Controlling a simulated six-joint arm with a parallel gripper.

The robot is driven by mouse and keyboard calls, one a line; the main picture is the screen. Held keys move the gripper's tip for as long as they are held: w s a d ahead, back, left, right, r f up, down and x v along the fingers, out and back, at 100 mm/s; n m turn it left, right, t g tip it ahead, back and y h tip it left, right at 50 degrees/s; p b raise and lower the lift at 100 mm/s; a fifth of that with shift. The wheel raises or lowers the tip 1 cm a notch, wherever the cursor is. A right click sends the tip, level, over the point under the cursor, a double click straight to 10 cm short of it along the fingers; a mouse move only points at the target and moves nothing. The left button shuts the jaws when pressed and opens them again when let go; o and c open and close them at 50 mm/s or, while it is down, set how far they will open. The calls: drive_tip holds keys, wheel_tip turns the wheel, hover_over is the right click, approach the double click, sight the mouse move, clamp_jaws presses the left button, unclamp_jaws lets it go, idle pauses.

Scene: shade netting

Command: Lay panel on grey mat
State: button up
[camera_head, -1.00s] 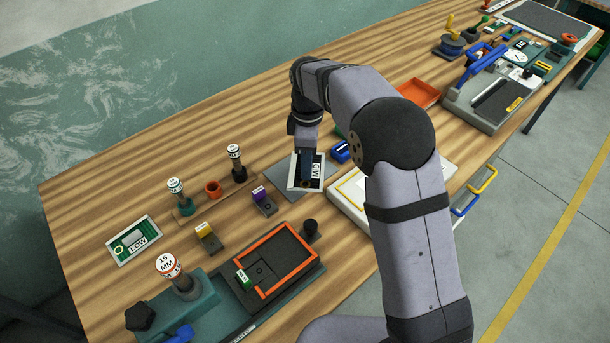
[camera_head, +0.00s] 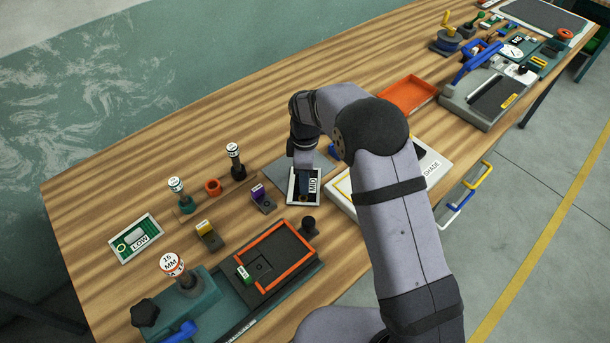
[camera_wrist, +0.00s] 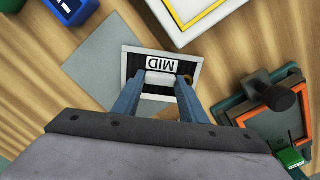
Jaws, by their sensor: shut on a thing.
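The panel labelled MID (camera_head: 313,186) has a pale frame and a dark face. My gripper (camera_wrist: 160,84) is shut on it, with the fingers at the label side in the wrist view. The grey mat (camera_wrist: 98,58) lies on the wooden table. In the head view the mat (camera_head: 282,172) shows behind and left of the panel. I cannot tell how far the panel is above the table. My gripper and fingers cover part of the panel.
A panel labelled LOW (camera_head: 140,238) lies at the left. The orange-rimmed dark tray (camera_head: 290,262) and a dark knob (camera_head: 309,225) are close in front. A white yellow-lined board (camera_head: 343,205) is to the right.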

drive_tip(key=shift+f, duration=0.15)
drive_tip(key=o, duration=1.1)
wheel_tip(320, 180, up, 12)
drive_tip(key=shift+r+b, duration=0.2)
drive_tip(key=shift+b, duration=1)
drive_tip(key=shift+d, duration=0.1)
